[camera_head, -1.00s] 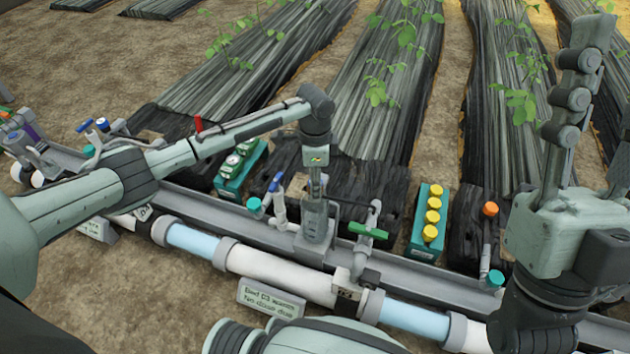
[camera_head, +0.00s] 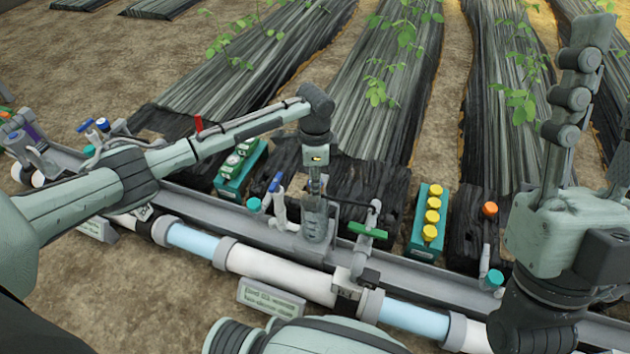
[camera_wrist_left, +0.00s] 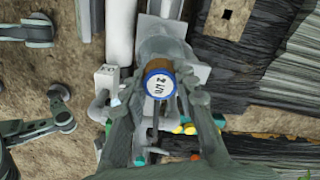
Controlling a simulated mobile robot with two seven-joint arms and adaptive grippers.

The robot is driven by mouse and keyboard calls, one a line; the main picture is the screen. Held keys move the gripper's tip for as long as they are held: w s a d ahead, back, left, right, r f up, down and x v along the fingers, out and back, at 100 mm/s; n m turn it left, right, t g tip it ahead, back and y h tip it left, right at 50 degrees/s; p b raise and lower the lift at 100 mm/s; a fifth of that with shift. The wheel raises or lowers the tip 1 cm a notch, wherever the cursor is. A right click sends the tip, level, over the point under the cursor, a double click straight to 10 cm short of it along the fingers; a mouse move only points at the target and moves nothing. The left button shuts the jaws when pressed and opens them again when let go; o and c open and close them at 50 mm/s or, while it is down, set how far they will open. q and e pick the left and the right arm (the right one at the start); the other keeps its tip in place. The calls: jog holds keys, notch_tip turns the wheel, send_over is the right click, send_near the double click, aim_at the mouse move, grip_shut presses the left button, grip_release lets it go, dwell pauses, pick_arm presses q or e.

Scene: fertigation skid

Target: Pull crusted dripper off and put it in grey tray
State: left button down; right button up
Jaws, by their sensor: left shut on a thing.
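My left gripper (camera_head: 316,186) points down over the middle of the skid, shut on a small brown piece. In the left wrist view this piece (camera_wrist_left: 159,84) sits between the two fingers, with a blue-rimmed white face carrying dark marks. I cannot tell whether it is the crusted dripper. A grey cylinder (camera_head: 314,222) stands just below the gripper; whether it touches the held piece is unclear. My right arm (camera_head: 565,235) is at the right edge; the state of its gripper is unclear. I cannot pick out the grey tray with certainty.
A green-handled valve (camera_head: 367,231) stands close right of the gripper, and a blue-handled valve (camera_head: 277,198) close left. A teal box with yellow caps (camera_head: 431,222) is farther right. A teal gauge box (camera_head: 238,169) is left. A white and blue pipe (camera_head: 268,268) runs along the front.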

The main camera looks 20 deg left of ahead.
pick_arm(q)
jog(key=shift+r+p, duration=1.45)
jog(key=shift+p, duration=0.15)
notch_tip(320, 180, up, 6)
jog(key=p, duration=0.7)
jog(key=shift+r, duration=0.1)
